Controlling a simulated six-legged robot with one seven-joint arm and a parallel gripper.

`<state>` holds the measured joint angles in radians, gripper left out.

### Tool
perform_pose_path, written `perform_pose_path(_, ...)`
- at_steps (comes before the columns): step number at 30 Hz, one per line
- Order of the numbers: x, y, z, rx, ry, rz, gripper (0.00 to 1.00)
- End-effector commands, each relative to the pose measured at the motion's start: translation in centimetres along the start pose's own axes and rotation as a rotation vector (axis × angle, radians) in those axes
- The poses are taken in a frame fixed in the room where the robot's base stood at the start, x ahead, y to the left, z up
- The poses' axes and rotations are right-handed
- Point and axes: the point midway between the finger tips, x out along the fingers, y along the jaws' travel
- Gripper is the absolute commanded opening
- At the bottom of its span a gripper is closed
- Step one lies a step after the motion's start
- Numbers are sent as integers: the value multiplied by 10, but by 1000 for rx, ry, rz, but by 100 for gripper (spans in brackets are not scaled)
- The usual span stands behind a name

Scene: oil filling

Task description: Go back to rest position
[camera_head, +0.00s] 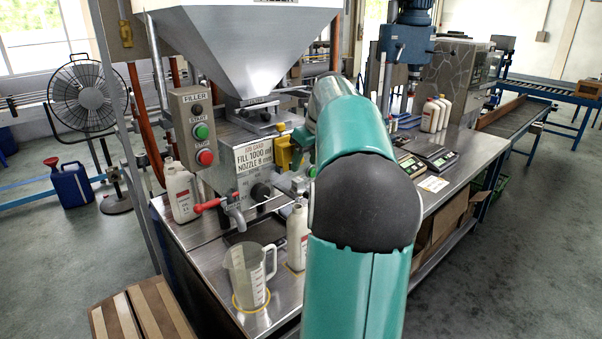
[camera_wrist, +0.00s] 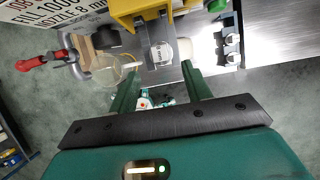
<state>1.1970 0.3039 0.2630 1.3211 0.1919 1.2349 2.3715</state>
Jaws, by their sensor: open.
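My gripper (camera_wrist: 160,80) shows in the wrist view with its two green fingers apart and nothing between them. It is close to the filler machine, whose yellow block (camera_wrist: 140,12) is just beyond the fingertips. A clear measuring jug (camera_head: 246,275) stands on the bench below the tap. A white bottle (camera_head: 297,238) stands right of the jug, partly hidden by my arm.
A control box (camera_head: 197,130) with green and red buttons is left of the filler. Another bottle (camera_head: 181,192) stands below it. Scales (camera_head: 434,155) and several bottles (camera_head: 437,113) occupy the bench's right side. A wooden pallet (camera_head: 142,312) lies at the front left.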

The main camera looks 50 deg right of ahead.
Motion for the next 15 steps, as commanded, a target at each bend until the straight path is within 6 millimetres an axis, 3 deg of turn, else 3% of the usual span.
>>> perform_pose_path(6,-45,0,1,-1,-2,-2,49)
perform_pose_path(15,-66,0,0,0,0,1,49)
